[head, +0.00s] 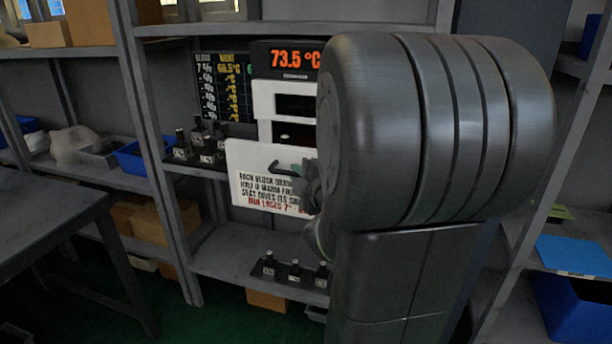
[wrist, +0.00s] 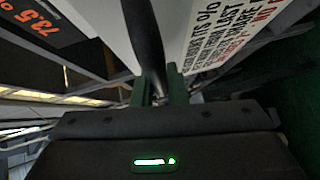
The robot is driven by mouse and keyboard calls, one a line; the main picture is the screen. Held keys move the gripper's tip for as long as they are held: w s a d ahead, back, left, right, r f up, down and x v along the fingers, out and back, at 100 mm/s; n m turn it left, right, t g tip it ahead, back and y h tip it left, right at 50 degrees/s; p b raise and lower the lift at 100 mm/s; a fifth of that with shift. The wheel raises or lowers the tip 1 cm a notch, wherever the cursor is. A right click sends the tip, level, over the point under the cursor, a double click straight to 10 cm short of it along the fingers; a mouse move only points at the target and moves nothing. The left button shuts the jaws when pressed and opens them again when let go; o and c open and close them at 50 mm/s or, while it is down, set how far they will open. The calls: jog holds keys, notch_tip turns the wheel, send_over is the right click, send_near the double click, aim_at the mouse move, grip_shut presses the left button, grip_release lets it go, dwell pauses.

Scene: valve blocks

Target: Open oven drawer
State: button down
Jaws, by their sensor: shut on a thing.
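The oven (head: 283,97) stands on a shelf unit, with an orange 73.5 °C display on top. Its white drawer front (head: 250,165) carries printed text and a black handle (head: 287,172). The front looks set forward of the oven body; how far is hard to judge. My gripper (head: 305,185) is at the handle, partly hidden behind my arm. In the wrist view, the handle (wrist: 147,40) runs down between the two fingers of my gripper (wrist: 158,88), which is shut on it. The white drawer front (wrist: 195,25) lies beside the handle.
Dark valve blocks (head: 205,145) stand on the shelf left of the oven, and more blocks (head: 295,270) on the shelf below. A grey table (head: 40,205) is at the left. Blue bins (head: 575,310) are at the right. My arm covers the oven's right side.

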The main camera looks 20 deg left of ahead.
jog(key=shift+s+b, duration=0.85)
jog(key=shift+s, duration=1.6)
jog(key=c, duration=1.5)
grip_release()
jog(key=shift+o, duration=0.2)
